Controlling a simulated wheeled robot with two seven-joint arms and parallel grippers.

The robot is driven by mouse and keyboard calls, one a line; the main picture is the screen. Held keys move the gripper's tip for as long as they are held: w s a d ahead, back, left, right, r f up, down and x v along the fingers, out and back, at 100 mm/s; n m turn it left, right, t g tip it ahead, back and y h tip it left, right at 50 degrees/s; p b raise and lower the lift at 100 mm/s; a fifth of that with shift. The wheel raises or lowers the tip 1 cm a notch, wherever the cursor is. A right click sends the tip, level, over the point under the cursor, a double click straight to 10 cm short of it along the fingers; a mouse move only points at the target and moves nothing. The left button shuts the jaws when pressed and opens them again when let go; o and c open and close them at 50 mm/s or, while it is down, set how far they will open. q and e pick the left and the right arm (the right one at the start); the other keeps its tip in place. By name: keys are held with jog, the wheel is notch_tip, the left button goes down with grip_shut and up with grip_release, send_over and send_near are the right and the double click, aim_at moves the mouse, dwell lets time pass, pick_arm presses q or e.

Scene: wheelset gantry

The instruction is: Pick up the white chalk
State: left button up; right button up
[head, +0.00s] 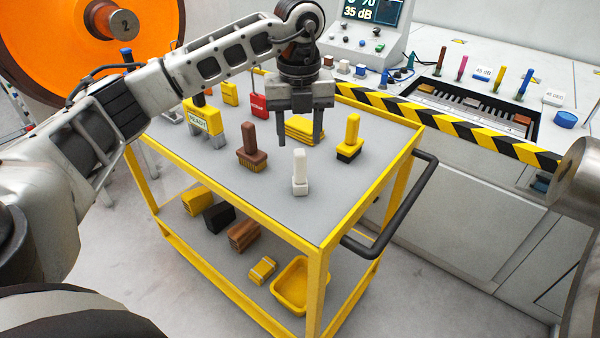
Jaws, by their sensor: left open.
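The white chalk (300,172) stands upright on the grey top of the yellow-framed cart (270,205), near its front right part. It looks like a white stick on a slightly wider white base. My left gripper (300,142) hangs above the cart top with its two fingers pointing down. It is open and nothing shows between its fingers. Its fingertips appear behind and above the chalk, apart from it. My right gripper is not in view.
A brown brush (251,150) stands left of the chalk and a yellow brush (350,140) right of it. Behind are yellow folded cloths (303,130), a red tag (259,106) and a yellow "READY" device (202,118). A black handle (405,210) juts from the cart's right side.

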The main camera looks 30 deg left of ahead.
aim_at(300, 151)
pick_arm(q)
jog(key=shift+d+f+p, duration=0.1)
jog(key=shift+f+p, duration=0.35)
jog(key=shift+f, duration=2.2)
grip_shut()
